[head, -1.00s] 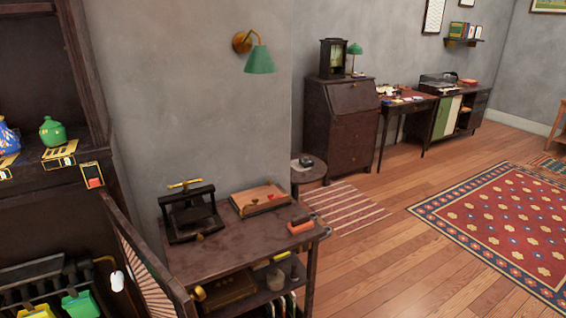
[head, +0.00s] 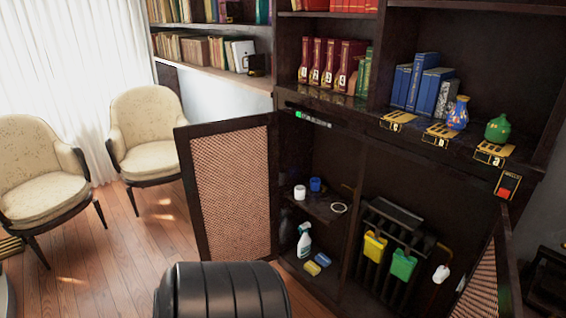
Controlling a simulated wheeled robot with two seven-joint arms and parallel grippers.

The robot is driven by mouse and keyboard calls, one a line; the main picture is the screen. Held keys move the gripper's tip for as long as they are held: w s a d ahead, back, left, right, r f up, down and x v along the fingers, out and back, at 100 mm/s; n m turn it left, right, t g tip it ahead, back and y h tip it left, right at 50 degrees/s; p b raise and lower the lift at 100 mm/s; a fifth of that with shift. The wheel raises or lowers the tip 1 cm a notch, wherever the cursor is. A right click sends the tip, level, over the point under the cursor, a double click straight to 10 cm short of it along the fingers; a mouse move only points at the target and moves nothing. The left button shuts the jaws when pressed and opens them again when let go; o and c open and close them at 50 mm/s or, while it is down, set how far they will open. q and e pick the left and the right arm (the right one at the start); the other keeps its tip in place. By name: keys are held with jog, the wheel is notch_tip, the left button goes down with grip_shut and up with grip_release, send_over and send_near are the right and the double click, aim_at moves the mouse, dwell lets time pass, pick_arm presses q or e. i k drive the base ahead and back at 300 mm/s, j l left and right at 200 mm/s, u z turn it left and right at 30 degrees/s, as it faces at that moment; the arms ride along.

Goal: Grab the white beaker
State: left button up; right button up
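A small white beaker (head: 300,192) stands upright on the inner shelf of the open lower cabinet, near its left side. A blue beaker (head: 315,184) stands just to its right and slightly behind. Neither of my grippers shows in the head view.
The left cabinet door (head: 232,190) with a woven panel stands open; the right door (head: 480,285) is open too. A spray bottle (head: 304,241) and sponges stand below the shelf. Yellow (head: 374,247) and green (head: 403,264) containers are right. A dark ribbed rounded object (head: 222,292) fills the bottom foreground.

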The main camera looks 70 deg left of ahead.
aim_at(300, 193)
jog(key=u, duration=2.2)
jog(key=i+j, duration=0.3)
jog(key=j, duration=0.15)
jog(key=i+j+z, duration=0.15)
jog(key=j, duration=0.3)
jog(key=i, duration=0.1)
